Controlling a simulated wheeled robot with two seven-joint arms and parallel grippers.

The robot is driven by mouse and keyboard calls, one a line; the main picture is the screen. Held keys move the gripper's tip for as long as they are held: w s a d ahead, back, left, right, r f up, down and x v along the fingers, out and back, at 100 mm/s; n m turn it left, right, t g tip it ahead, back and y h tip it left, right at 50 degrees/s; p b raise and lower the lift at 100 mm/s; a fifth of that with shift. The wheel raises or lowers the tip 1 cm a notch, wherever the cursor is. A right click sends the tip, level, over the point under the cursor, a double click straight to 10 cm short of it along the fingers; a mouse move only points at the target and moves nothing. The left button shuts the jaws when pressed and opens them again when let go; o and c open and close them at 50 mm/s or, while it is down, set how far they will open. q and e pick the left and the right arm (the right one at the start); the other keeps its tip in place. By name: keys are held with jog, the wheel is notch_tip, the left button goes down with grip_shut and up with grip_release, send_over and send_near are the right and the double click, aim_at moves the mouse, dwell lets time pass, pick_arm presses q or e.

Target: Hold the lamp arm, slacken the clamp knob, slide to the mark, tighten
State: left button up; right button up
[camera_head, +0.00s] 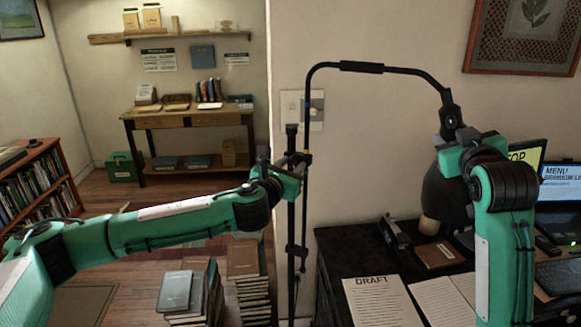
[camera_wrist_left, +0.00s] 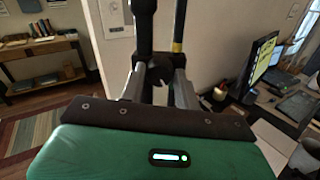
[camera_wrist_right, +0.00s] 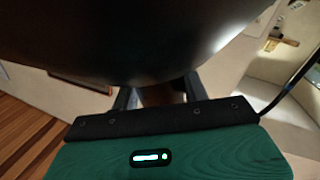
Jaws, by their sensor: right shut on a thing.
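A black lamp arm (camera_head: 362,67) rises as a thin rod beside a dark upright stand (camera_head: 291,230), bends right, and ends above a dark shade (camera_head: 441,200). My right gripper (camera_head: 450,138) is shut at the arm's lower end by the shade; the grip is partly hidden. In the right wrist view the shade (camera_wrist_right: 130,40) covers much of the fingers. My left gripper (camera_head: 277,168) is at the clamp on the stand. In the left wrist view its fingers stand apart, with the dark clamp knob (camera_wrist_left: 157,74) between them. A yellow mark (camera_wrist_left: 177,47) shows on the rod.
A dark desk (camera_head: 335,245) at right holds papers (camera_head: 380,302), a small box, screens and a keyboard. Book stacks (camera_head: 190,295) stand on the floor left of the stand. A wall switch plate (camera_head: 302,108) is behind the rod.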

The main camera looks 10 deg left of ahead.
pick_arm(q)
jog(key=c, duration=0.5)
jog(key=shift+o, duration=0.2)
jog(key=shift+n, duration=1.4)
jog(key=n, duration=1)
jog(key=shift+a+g, duration=0.1)
jog(key=shift+g, duration=0.2)
jog(key=n, duration=0.6)
jog(key=shift+h, duration=0.4)
jog(key=n, duration=0.6)
jog(key=shift+a+f+n+h, duration=0.1)
jog(key=shift+n+h, duration=0.2)
jog(key=shift+n, duration=0.1)
